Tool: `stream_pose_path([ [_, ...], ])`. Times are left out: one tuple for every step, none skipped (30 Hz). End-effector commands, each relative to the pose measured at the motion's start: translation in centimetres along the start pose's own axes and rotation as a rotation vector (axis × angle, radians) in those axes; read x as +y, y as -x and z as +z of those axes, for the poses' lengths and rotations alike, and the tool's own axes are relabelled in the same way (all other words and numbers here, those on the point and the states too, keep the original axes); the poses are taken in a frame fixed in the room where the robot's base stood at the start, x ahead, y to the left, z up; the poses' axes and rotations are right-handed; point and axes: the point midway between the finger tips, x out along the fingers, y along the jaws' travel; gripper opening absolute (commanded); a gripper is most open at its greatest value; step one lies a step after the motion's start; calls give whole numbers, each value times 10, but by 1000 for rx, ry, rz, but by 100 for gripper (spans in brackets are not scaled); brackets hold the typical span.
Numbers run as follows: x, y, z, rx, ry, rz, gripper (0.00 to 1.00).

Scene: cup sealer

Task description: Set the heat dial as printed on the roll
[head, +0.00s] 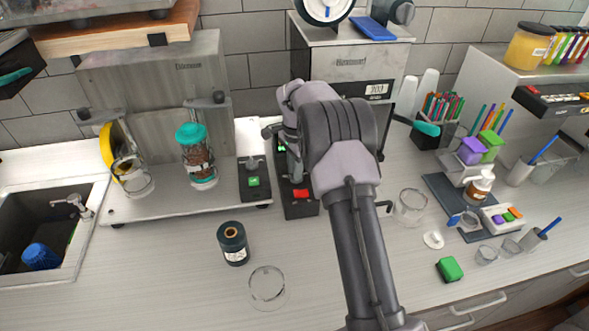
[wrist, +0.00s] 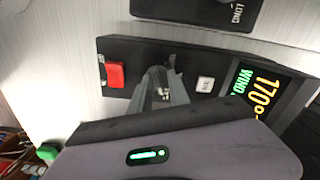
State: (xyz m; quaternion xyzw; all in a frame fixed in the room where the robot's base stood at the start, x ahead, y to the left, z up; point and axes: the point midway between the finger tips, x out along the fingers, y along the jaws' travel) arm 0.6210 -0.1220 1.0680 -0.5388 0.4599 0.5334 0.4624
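A dark panel (head: 298,212) with a red button lies in front of the grey sealing machine, under my gripper. In the wrist view the panel (wrist: 220,70) shows the red button (wrist: 115,75), a small white button (wrist: 206,85) and a lit display (wrist: 258,88) reading 170° with green letters beginning WIND. My gripper (wrist: 163,92) is over the panel between the red and white buttons. Its fingers are close around or against a dark round part; the heat dial is not clearly visible. A dark teal roll (head: 233,244) with a white label stands upright on the counter; its print is too small to read.
A second small dark panel (head: 254,180) with a green button is just left. An empty clear cup (head: 267,287) stands in front, another (head: 411,205) to the right. A teal-lidded jar (head: 197,155) stands on the left machine. The front counter has free room.

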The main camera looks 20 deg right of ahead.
Motion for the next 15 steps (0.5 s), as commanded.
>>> stream_pose_path([
  [7, -9, 2, -10, -4, 23, 55],
  [7, -9, 2, -10, -4, 23, 55],
  [7, -9, 2, -10, -4, 24, 55],
  [7, -9, 2, -10, -4, 24, 55],
  [7, -9, 2, -10, -4, 24, 56],
  [7, -9, 2, -10, -4, 24, 56],
  [7, -9, 2, -10, -4, 23, 56],
  [7, -9, 2, -10, -4, 24, 56],
  [6, -9, 2, -10, -4, 23, 56],
  [6, -9, 2, -9, -4, 21, 56],
  [6, -8, 2, -8, -3, 20, 56],
  [5, -7, 2, -8, -3, 18, 56],
  [5, -7, 2, -7, -3, 17, 56],
  [5, -6, 2, -7, -3, 16, 56],
  [4, -6, 2, -6, -2, 15, 56],
])
